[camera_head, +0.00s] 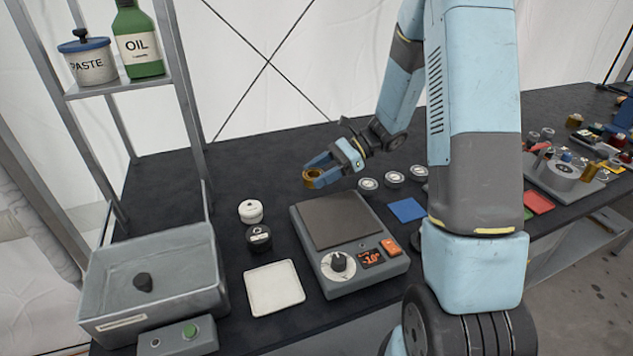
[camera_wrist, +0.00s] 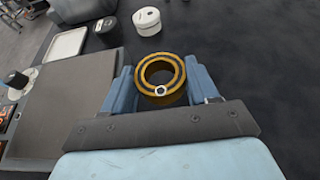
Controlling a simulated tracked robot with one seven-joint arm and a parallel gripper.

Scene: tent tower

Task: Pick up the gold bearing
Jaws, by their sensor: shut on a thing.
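The gold bearing (camera_head: 312,177) is a ring with an open centre. The bearing's sides are partly hidden by the fingers.
A scale (camera_head: 340,222) stands below and right of the bearing. Left of it are a white round container (camera_head: 250,210), a black one (camera_head: 259,239) and a white tray (camera_head: 274,288). A grey basin (camera_head: 156,276) and a shelf (camera_head: 130,88) stand at left. Several small round pieces lie behind the scale.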

